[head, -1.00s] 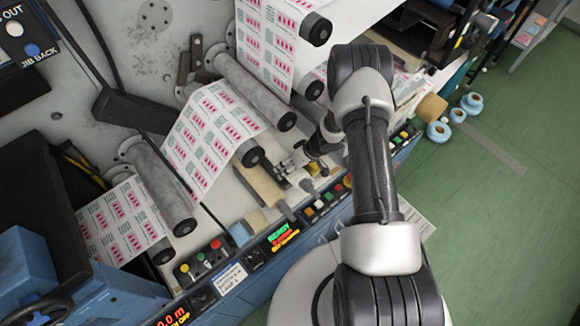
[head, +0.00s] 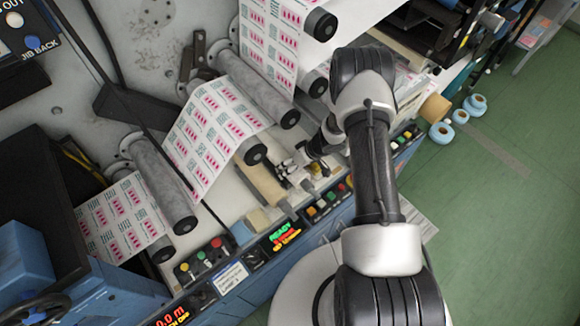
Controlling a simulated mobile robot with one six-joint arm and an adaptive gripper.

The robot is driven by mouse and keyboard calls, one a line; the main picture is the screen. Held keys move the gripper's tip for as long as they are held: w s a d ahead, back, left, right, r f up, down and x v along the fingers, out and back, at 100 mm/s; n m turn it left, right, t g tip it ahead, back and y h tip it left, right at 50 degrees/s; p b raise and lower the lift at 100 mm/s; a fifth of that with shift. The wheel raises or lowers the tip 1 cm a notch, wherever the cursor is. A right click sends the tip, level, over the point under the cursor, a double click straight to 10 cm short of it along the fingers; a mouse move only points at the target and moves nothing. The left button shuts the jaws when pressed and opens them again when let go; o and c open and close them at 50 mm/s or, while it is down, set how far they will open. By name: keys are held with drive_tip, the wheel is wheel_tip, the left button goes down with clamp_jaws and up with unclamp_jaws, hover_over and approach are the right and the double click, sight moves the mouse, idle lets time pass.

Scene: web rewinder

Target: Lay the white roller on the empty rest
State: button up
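A cream-white roller (head: 263,184) lies slanted on the pale machine deck, below the printed web, with a dark end toward the front control panel. My gripper (head: 284,172) is low over the deck, close to the roller's right side. Its fingers are small and partly lost among the metal parts there, so I cannot tell whether they touch the roller or how far apart they are. I cannot make out an empty rest clearly; my wrist and arm cover part of the deck to the right.
Grey rollers (head: 160,182) carry the printed web (head: 212,134) left of and above the gripper. A control panel with buttons (head: 200,255) and a lit display (head: 283,236) runs along the front.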

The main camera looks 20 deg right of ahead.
drive_tip(key=o, duration=0.4)
drive_tip(key=shift+s+f, duration=0.4)
drive_tip(key=shift+s, duration=0.05)
drive_tip(key=shift+o, duration=0.2)
drive_tip(key=shift+s+d, duration=0.1)
drive_tip(key=shift+d+r, duration=0.1)
drive_tip(key=shift+r, duration=0.15)
drive_tip(key=w+v, duration=0.1)
drive_tip(key=v, duration=1)
drive_tip(key=shift+r, duration=0.45)
drive_tip(key=shift+s, duration=0.1)
